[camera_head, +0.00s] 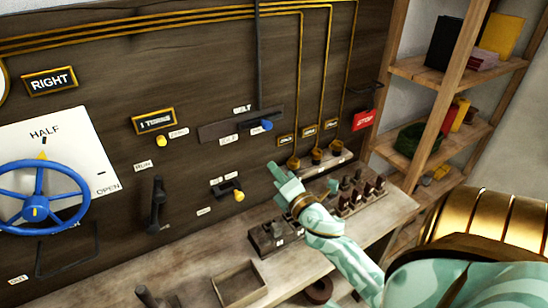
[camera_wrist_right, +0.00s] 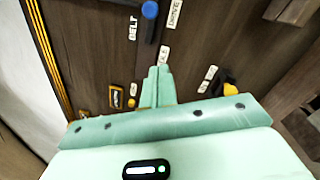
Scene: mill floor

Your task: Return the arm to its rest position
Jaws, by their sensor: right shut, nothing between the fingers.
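My right arm (camera_head: 345,262), pale green with marbling and gold bands, reaches in from the lower right of the head view. My right gripper (camera_head: 280,176) is in front of the dark wooden panel (camera_head: 110,120), above the bench, with nothing held. In the wrist view its fingers (camera_wrist_right: 157,76) are together and point at the panel. A blue-knobbed slide lever (camera_head: 266,125) is above the gripper, and a yellow-knobbed lever (camera_head: 239,196) is to its left in the head view. My left gripper is not in view.
The bench (camera_head: 230,255) below carries an open wooden tray (camera_head: 239,285), a dark block (camera_head: 272,238) and several small dark-handled pieces (camera_head: 362,190). A blue wheel (camera_head: 38,197) is at left. A red STOP sign (camera_head: 365,120) and wooden shelves (camera_head: 425,75) are at right.

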